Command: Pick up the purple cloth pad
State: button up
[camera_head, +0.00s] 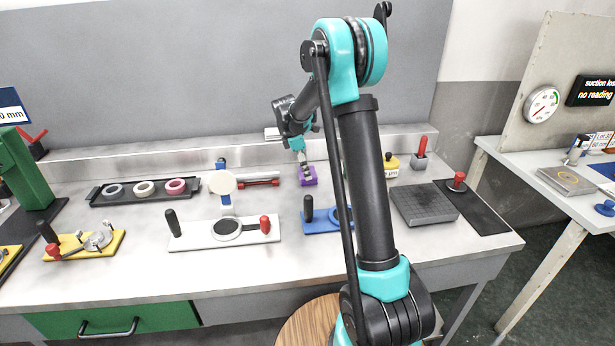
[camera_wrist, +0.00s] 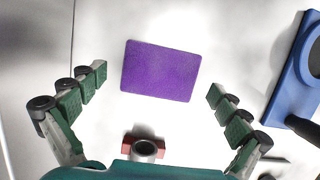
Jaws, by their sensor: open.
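The purple cloth pad (camera_wrist: 161,70) lies flat on the light bench top in the wrist view, slightly rotated. It lies between and just beyond the fingertips of my gripper (camera_wrist: 161,84), which are spread wide on either side, apart from it. In the head view the purple pad (camera_head: 307,176) shows near the back of the bench, and my gripper (camera_head: 303,158) is close above it, pointing down. Nothing is between the fingers except the pad below. Whether the fingertips touch the bench cannot be told.
A blue fixture (camera_wrist: 300,75) stands right of the pad in the wrist view. A small red-and-grey part (camera_wrist: 145,148) lies near the palm. In the head view, a black tray (camera_head: 143,199) with rings, a white fixture (camera_head: 200,237) and a dark block (camera_head: 425,205) stand around.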

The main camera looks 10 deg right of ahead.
jog(key=shift+d+f, duration=0.1)
jog(key=shift+f, duration=0.5)
jog(key=c, duration=1)
jog(key=shift+r, duration=0.1)
notch_tip(320, 180, up, 20)
jog(key=o, duration=0.3)
jog(key=shift+c, duration=1.4)
